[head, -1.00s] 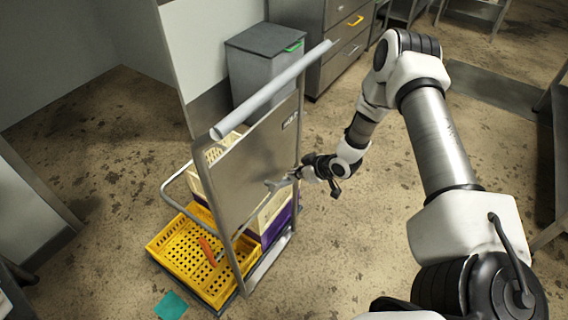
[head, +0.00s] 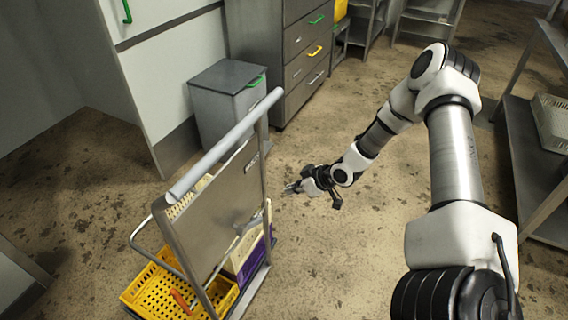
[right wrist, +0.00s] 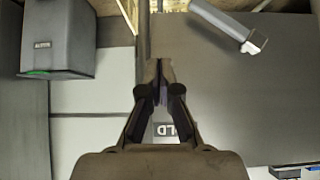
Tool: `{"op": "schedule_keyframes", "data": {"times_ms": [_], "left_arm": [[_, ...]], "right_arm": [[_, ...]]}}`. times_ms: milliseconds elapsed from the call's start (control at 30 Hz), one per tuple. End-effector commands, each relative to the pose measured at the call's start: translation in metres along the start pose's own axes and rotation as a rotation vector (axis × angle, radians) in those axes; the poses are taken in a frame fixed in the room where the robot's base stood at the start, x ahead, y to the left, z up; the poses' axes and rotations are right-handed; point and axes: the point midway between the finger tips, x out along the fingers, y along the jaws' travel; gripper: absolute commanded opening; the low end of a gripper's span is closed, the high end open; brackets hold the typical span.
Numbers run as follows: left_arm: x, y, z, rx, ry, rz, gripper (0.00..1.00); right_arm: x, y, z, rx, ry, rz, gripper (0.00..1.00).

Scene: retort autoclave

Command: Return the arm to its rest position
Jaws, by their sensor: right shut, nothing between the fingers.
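My right arm reaches in from the right in the head view. Its gripper (head: 292,187) is shut and empty, held above the floor just right of the trolley's upright metal panel. In the right wrist view the fingers of my right gripper (right wrist: 161,66) are together with nothing between them. The left gripper does not show in either view.
The trolley (head: 215,215) has a grey push bar (head: 226,146) and carries a yellow crate (head: 150,291) with an orange-red item in it. Shelving (head: 535,160) is at right. Floor between is clear.

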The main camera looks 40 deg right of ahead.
Motion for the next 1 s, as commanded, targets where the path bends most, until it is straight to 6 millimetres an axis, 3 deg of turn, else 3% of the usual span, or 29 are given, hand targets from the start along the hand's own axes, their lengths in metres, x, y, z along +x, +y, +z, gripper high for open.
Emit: {"op": "schedule_keyframes", "data": {"times_ms": [500, 600, 667, 767, 800, 900, 1000], "left_arm": [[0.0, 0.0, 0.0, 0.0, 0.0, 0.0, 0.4], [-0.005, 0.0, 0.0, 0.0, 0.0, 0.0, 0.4], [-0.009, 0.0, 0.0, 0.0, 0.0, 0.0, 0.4], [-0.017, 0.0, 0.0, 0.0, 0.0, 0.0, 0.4], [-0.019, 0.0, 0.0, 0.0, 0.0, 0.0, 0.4], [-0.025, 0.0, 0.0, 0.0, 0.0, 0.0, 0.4], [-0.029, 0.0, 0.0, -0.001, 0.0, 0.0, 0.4]], "right_arm": [[0.0, -0.001, 0.001, 0.0, -0.003, -0.001, 0.0], [0.006, -0.013, 0.007, -0.037, -0.047, -0.027, 0.0], [0.013, -0.037, 0.01, -0.092, -0.098, -0.073, 0.0], [0.023, -0.112, 0.031, -0.134, -0.238, -0.186, 0.0], [0.022, -0.145, 0.044, -0.119, -0.301, -0.222, 0.0], [0.008, -0.216, 0.08, -0.041, -0.462, -0.261, 0.0], [-0.021, -0.269, 0.118, 0.059, -0.623, -0.226, 0.0]]}}
